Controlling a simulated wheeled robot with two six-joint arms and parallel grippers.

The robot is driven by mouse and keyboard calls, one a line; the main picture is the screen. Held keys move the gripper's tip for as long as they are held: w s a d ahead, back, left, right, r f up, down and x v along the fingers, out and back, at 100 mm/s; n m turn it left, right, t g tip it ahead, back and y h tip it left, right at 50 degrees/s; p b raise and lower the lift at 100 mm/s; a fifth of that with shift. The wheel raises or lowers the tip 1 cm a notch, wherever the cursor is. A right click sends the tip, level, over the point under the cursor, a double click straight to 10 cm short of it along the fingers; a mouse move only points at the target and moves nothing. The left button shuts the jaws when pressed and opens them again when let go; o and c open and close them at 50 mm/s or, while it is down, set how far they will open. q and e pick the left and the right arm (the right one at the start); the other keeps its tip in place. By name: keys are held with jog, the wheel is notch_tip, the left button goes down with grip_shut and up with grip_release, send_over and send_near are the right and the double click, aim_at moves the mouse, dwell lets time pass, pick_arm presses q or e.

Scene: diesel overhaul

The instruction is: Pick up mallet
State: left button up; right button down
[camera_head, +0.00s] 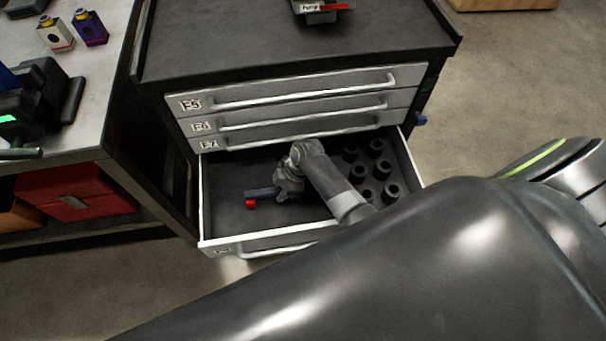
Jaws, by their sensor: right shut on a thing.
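The mallet (262,192) lies low in the open drawer, with a red end (251,203) and a grey-blue part beside it. My right gripper (284,190) reaches down into the drawer from the right and is shut on the mallet. The fingers and wrist hide part of the mallet, and I cannot tell whether it is clear of the drawer floor. My left gripper is not in view.
The open drawer (222,205) has raised walls and a front handle (290,245). Several dark sockets (376,168) stand at its right. Shut drawers (300,100) are above. A workbench (95,80) with a red bin (75,195) below stands left.

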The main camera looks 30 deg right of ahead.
notch_tip(320, 180, up, 10)
jog(key=shift+r+p, duration=0.1)
jog(key=shift+p, duration=0.4)
jog(key=c, duration=1.8)
grip_release()
grip_shut()
